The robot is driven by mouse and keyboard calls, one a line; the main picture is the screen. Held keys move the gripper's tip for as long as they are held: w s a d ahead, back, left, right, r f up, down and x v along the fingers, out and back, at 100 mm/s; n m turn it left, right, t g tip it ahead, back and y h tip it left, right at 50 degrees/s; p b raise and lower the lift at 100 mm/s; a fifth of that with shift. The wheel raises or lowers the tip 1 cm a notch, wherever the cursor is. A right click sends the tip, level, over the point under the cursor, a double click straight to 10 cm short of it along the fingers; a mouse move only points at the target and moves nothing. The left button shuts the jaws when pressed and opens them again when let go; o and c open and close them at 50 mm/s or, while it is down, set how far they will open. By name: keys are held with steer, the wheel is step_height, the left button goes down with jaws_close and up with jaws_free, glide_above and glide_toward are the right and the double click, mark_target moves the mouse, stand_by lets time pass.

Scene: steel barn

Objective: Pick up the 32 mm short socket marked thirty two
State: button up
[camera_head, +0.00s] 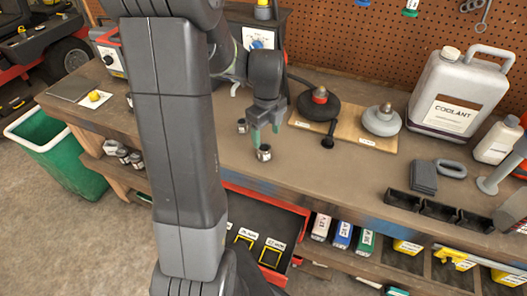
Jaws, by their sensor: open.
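A short silver and black socket (264,153) stands on the workbench (340,168) near its front edge. A second similar socket (242,126) stands a little farther back to the left. The markings on both are too small to read, so I cannot tell which one is marked thirty two. My gripper (266,133) points down with its greenish fingers apart and nothing seen between them. The fingertips are just above and behind the nearer socket. I cannot tell whether they touch it.
A wooden board (346,135) with two round knobbed weights lies to the right, a black knobbed part (328,141) at its edge. A coolant jug (457,90) stands farther right. Black bins (440,210) line the front edge. An open drawer (262,235) sticks out below.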

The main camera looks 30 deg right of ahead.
mark_target(264, 147)
steer(key=shift+w+a+f, duration=0.1)
steer(key=shift+a+f, duration=0.05)
steer(key=shift+f, duration=0.1)
steer(key=shift+a+f+p, duration=0.15)
steer(key=shift+f+p, duration=0.05)
steer(key=shift+f, duration=1.1)
steer(key=shift+a+f+p, duration=0.15)
steer(key=shift+f, duration=1.15)
steer(key=c, duration=1.2)
steer(key=shift+r, duration=0.15)
